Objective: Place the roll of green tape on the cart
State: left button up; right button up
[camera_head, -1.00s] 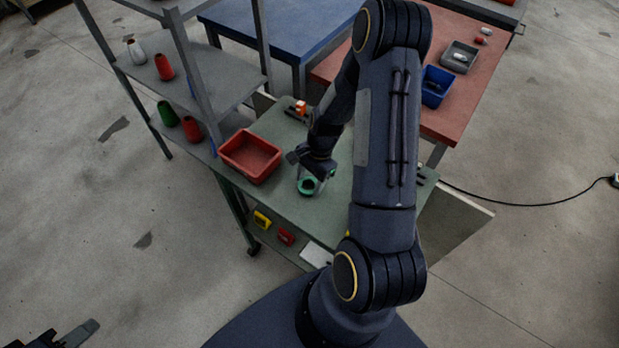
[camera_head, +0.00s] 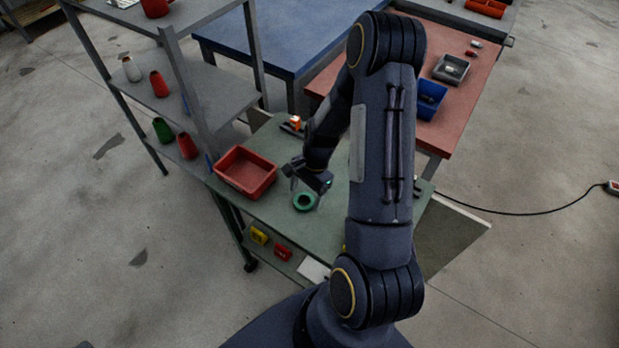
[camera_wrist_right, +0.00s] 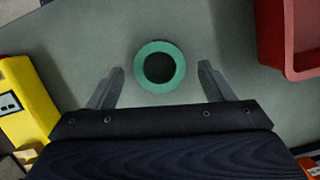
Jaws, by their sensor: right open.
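The roll of green tape (camera_head: 305,208) lies flat on the grey-green top of the cart (camera_head: 270,213), to the right of a red bin. In the right wrist view the roll (camera_wrist_right: 139,67) shows as a full ring with a dark hole. My right gripper (camera_head: 308,180) is just above and behind the roll in the head view. In the right wrist view its fingers (camera_wrist_right: 160,82) are spread wide, with clear gaps between them and the roll on both sides. Nothing is held. My left gripper cannot be made out.
The red bin (camera_head: 246,187) stands on the cart beside the roll. An orange-and-black item (camera_head: 293,124) is at the cart's back edge. A grey shelf rack (camera_head: 215,105) with several cones adjoins on the left. A red table (camera_head: 455,110) with a blue bin (camera_head: 430,97) is behind.

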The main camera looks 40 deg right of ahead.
jog(key=b+v, duration=0.1)
jog(key=v, duration=1)
jog(key=s+a+r+n+t, duration=0.2)
jog(key=s+a+r+n, duration=0.15)
jog(key=r, duration=0.25)
jog(key=s+a+r+n+t, duration=0.1)
jog(key=s+a+r+n, duration=0.1)
jog(key=a+r+n, duration=0.3)
jog(key=s+a+r+n+t, duration=0.2)
jog(key=s+a+n, duration=0.4)
jog(key=s, duration=0.3)
jog(key=shift+a+r+n+t+y, duration=0.35)
jog(key=shift+r+n+t, duration=0.1)
jog(key=shift+r, duration=0.45)
jog(key=shift+s, duration=0.15)
jog(key=shift+c, duration=0.2)
